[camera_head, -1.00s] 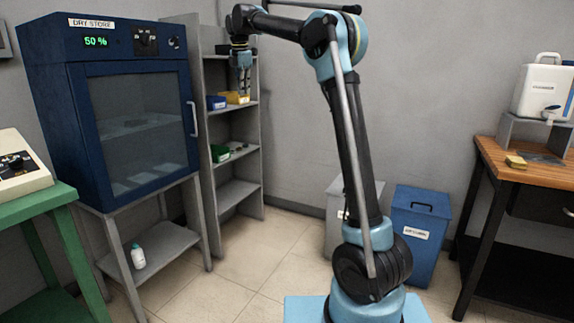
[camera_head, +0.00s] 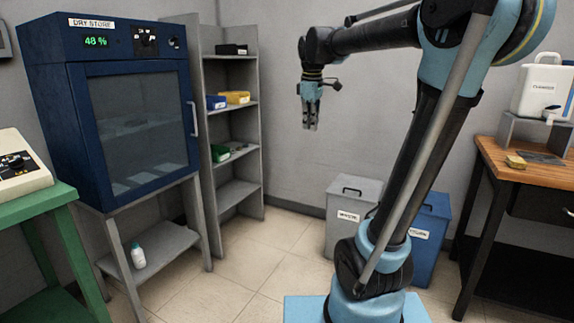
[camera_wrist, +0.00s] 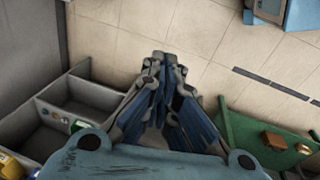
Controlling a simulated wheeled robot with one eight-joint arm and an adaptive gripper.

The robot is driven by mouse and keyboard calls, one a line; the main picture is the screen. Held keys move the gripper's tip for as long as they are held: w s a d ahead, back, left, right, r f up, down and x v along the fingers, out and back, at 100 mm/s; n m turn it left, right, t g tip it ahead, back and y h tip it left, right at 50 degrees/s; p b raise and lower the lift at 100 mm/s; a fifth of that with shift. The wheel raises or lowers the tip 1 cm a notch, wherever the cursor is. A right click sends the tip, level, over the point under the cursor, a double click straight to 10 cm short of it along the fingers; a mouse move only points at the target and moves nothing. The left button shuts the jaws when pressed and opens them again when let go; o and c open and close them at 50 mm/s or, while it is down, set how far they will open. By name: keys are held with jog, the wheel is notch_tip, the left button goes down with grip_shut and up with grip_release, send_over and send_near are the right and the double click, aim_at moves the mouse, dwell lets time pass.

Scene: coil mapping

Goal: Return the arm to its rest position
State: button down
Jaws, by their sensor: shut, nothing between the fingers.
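My gripper (camera_head: 311,126) hangs pointing down in the head view, in the air to the right of the grey shelf unit, in front of the bare wall. It is shut and empty. In the wrist view my gripper (camera_wrist: 158,62) shows its fingertips together over the tiled floor. My arm (camera_head: 420,170) rises from its light blue base, leans to the right, and its upper part reaches back to the left.
A grey shelf unit (camera_head: 238,187) holds blue, yellow and green bins. A blue dry store cabinet (camera_head: 52,110) stands at left, a green table (camera_head: 40,205) before it. Grey (camera_head: 345,190) and blue bins (camera_head: 437,215) stand behind my arm. A wooden table (camera_head: 520,175) is at right.

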jog(key=s+d+f+m, duration=0.3)
jog(key=s+f+m, duration=0.1)
jog(key=s+f, duration=0.4)
jog(key=s+d+f+m, duration=0.4)
jog(key=s+f, duration=0.5)
jog(key=f, duration=0.1)
jog(key=s+d+f+m, duration=0.4)
jog(key=s+f+m, duration=0.1)
jog(key=s+f, duration=0.4)
jog(key=shift+f, duration=0.35)
